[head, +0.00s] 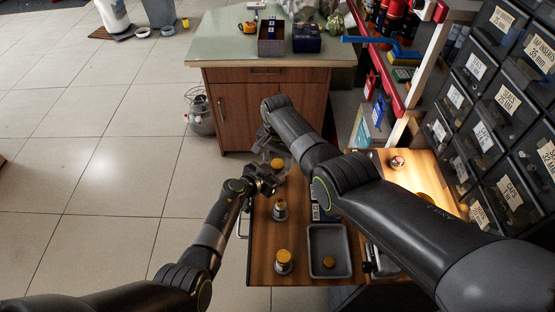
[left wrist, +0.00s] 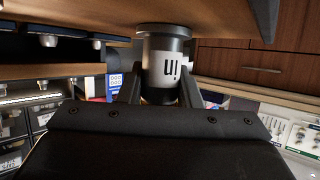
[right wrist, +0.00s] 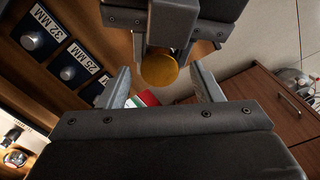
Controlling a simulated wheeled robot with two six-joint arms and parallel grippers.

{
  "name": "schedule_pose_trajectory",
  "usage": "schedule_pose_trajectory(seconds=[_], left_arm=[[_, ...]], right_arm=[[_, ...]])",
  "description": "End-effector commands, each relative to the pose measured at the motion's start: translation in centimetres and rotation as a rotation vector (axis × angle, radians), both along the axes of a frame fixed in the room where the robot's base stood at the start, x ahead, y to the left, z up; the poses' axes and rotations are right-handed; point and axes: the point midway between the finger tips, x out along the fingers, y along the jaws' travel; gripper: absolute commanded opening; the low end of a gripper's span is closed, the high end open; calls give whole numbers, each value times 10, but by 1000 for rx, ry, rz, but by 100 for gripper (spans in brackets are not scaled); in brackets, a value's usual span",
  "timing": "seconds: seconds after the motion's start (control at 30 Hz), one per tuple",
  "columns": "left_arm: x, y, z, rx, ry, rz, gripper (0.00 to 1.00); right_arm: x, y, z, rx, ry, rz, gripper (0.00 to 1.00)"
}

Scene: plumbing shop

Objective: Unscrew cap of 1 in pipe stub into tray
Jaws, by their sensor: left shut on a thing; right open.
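My left gripper (head: 268,180) is shut on a grey metal pipe stub (left wrist: 166,66) with a white label, partly readable as "in". The stub stands upright at the workbench (head: 262,235). Its round yellow cap (head: 277,164) shows in the head view and from above in the right wrist view (right wrist: 159,70). My right gripper (right wrist: 161,84) is open, with its fingers on either side of the cap and apart from it. The grey tray (head: 314,274) lies near the bench's front, with a yellow cap (head: 329,262) in it.
Two other stubs stand on the bench, one in the middle (head: 280,212) and one near the front (head: 284,265), left of the tray. Labelled bins (head: 483,135) line the right side. My right arm covers part of the bench.

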Motion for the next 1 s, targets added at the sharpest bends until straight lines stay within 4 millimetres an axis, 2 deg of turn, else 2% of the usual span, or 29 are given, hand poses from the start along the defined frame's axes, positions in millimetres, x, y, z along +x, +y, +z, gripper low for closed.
schedule_pose_trajectory(seconds=[0.23,0.33,0.43,0.77,0.87,1.0], left_arm=[[0,0,0,0,0,0,0],[0,0,0,0,0,0,0],[0,0,0,0,0,0,0],[0,0,0,0,0,0,0],[0,0,0,0,0,0,0],[0,0,0,0,0,0,0]], right_arm=[[0,0,29,1,-4,0,59],[0,0,36,0,-1,0,59],[0,0,40,0,-1,-9,55],[0,0,68,1,-3,-246,55],[0,0,69,0,0,-283,55],[-1,0,57,-2,2,-290,55]])
